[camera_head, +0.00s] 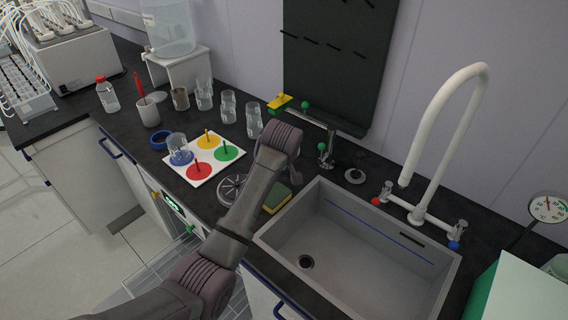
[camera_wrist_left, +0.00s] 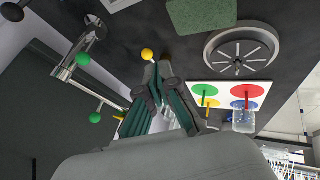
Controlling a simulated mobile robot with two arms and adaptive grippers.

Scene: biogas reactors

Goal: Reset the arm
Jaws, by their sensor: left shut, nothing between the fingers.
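My left arm (camera_head: 245,205) reaches over the counter from the lower left in the head view. Its wrist is bent beside the sink's back left corner, and its fingers are hidden there. In the left wrist view my left gripper (camera_wrist_left: 160,72) is shut and empty. A yellow ball knob (camera_wrist_left: 147,54) shows just beyond its fingertips; I cannot tell whether they touch. My right gripper is in neither view.
A grey sink (camera_head: 345,255) with a white tap (camera_head: 440,130) lies right of my arm. Left of it are a white board with coloured discs (camera_head: 206,160), a round strainer (camera_wrist_left: 243,48) and several glasses (camera_head: 228,107). A green sponge (camera_head: 277,198) lies beside my arm. A tap with green knobs (camera_wrist_left: 82,59) stands close by.

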